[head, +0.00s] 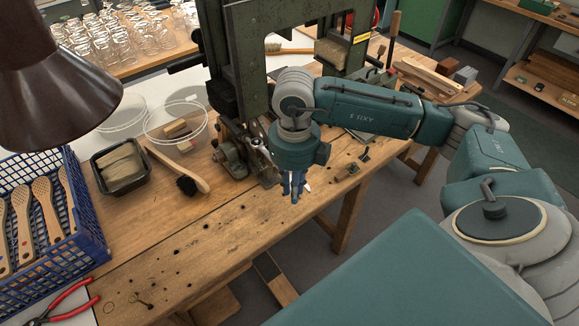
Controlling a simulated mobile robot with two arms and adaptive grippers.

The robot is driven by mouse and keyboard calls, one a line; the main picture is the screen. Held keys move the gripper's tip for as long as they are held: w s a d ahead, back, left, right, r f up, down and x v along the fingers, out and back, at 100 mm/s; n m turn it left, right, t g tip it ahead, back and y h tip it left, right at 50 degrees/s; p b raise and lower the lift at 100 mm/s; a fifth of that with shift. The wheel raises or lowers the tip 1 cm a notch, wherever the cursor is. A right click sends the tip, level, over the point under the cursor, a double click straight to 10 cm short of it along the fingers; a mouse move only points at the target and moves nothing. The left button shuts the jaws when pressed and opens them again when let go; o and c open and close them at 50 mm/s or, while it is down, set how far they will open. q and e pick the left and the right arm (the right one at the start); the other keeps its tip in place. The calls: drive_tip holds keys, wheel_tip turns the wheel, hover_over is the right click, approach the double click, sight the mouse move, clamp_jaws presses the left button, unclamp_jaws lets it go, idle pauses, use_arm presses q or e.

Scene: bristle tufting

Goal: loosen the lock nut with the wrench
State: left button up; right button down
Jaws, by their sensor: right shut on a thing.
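My right gripper (294,191) reaches down at the front edge of the bench, beside the base of the dark green machine (242,62). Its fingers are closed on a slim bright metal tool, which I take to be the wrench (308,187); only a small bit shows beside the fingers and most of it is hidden. A metal fixture (230,152) with round parts sits on the bench just left of the gripper. The lock nut cannot be made out at this size. My left gripper is not in view.
A blue crate (88,222) with wooden brush bodies stands at the left, with red pliers (62,303) in front. A black tray (119,167), a long-handled brush (186,180) and clear round dishes lie behind. The bench's front middle (200,235) is clear.

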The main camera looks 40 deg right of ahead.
sight(307, 186)
drive_tip(key=shift+d, duration=0.15)
drive_tip(key=shift+d+n+b, duration=0.6)
drive_tip(key=shift+d, duration=0.45)
drive_tip(key=shift+d+n+b, duration=0.5)
drive_tip(key=shift+d, duration=0.3)
drive_tip(key=shift+w+d+n+b, duration=0.2)
drive_tip(key=shift+d+n+b, duration=0.45)
drive_tip(key=shift+d, duration=0.7)
drive_tip(key=shift+w+d+n+b, duration=0.2)
drive_tip(key=shift+d+n, duration=0.15)
drive_tip(key=shift+d, duration=0.15)
drive_tip(key=shift+w+d+n+b, duration=0.15)
drive_tip(key=shift+d+n, duration=0.15)
drive_tip(key=shift+d, duration=0.15)
drive_tip(key=shift+s+a, duration=0.1)
drive_tip(key=shift+s+a+m, duration=0.15)
drive_tip(key=shift+a+m, duration=0.2)
drive_tip(key=shift+a, duration=0.25)
drive_tip(key=shift+s+a+m, duration=0.15)
drive_tip(key=shift+a+m, duration=0.2)
drive_tip(key=shift+a, duration=0.2)
